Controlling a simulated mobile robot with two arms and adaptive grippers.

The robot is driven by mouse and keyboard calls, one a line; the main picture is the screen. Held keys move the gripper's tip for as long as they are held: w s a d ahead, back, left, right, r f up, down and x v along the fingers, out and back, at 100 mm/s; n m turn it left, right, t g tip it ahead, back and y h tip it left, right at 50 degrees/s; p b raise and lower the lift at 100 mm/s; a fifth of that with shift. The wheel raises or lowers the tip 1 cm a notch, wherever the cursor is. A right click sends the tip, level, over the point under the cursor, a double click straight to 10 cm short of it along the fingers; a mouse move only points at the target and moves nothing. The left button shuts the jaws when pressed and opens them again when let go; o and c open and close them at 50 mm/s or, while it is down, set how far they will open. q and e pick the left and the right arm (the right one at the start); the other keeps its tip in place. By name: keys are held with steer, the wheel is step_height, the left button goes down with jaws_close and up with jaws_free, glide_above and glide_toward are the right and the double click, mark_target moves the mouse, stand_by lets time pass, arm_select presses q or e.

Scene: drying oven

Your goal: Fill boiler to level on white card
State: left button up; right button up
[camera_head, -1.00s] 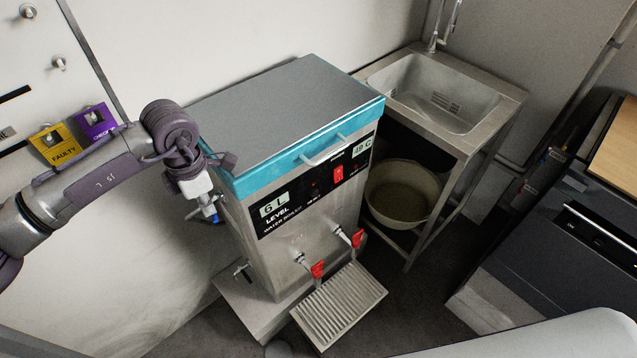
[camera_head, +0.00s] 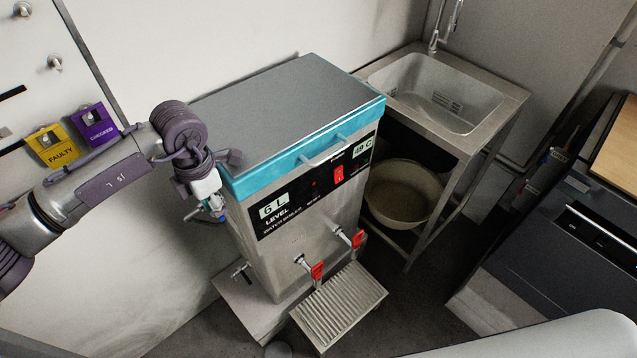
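The water boiler (camera_head: 318,206) is a steel box with a blue-rimmed grey lid (camera_head: 285,105), which is shut. Its front has a "6 L" level display (camera_head: 274,206), a "49 C" display (camera_head: 363,147), a red switch (camera_head: 339,174) and two red-handled taps (camera_head: 317,271). A small valve (camera_head: 241,271) is low on its left side. My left gripper (camera_head: 213,211) is beside the boiler's upper left edge, pointing down; its fingers are small and partly hidden, so its opening is unclear. No white card can be made out. My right gripper is not in view.
A steel sink (camera_head: 436,92) with a faucet (camera_head: 437,38) stands at the back right, a beige bucket (camera_head: 402,192) below it. A ribbed drip tray (camera_head: 339,306) is before the taps. Yellow "FAULTY" (camera_head: 54,147) and purple "CHECKED" (camera_head: 97,125) holders hang on the left wall. A dark appliance (camera_head: 560,240) is at right.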

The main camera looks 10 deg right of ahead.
arm_select(q)
steer(key=shift+a+r, duration=0.1)
step_height(320, 180, up, 12)
stand_by(0.7)
